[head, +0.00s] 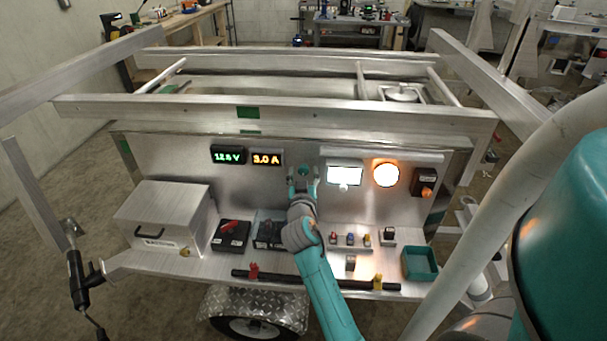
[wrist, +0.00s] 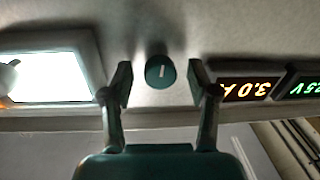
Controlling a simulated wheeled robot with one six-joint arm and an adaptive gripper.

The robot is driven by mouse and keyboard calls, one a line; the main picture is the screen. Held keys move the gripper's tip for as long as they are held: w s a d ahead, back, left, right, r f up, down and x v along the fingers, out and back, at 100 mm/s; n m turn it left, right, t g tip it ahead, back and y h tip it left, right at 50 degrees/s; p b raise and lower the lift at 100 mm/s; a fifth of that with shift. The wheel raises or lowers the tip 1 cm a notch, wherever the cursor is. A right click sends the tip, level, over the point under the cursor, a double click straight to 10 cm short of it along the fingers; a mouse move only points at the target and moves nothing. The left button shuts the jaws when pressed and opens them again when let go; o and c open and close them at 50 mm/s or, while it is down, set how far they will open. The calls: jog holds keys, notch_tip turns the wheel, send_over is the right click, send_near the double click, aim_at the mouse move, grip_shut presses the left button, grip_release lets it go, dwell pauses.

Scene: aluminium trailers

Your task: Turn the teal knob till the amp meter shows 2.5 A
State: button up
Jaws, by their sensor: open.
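The teal knob (wrist: 160,72) is round with a pale pointer line, mounted on the aluminium panel. In the head view the knob (head: 303,171) shows just above my gripper (head: 303,184). In the wrist view my gripper (wrist: 160,82) is open, with one finger on each side of the knob and a visible gap to each. The amp meter (head: 267,158) shows 3.0 A in orange digits. In the wrist view the amp meter (wrist: 248,89) appears upside down, to the right of the knob.
A green volt meter (head: 228,155) sits left of the amp meter. The shelf below holds a metal box (head: 165,215), black boxes and a teal tray (head: 420,263).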

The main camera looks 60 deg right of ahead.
jog(key=shift+d, duration=0.15)
grip_shut()
jog(key=shift+n, duration=0.3)
jog(key=n, duration=0.4)
jog(key=shift+r, duration=0.1)
jog(key=shift+n+g, duration=0.3)
jog(key=shift+n, duration=1.6)
grip_release()
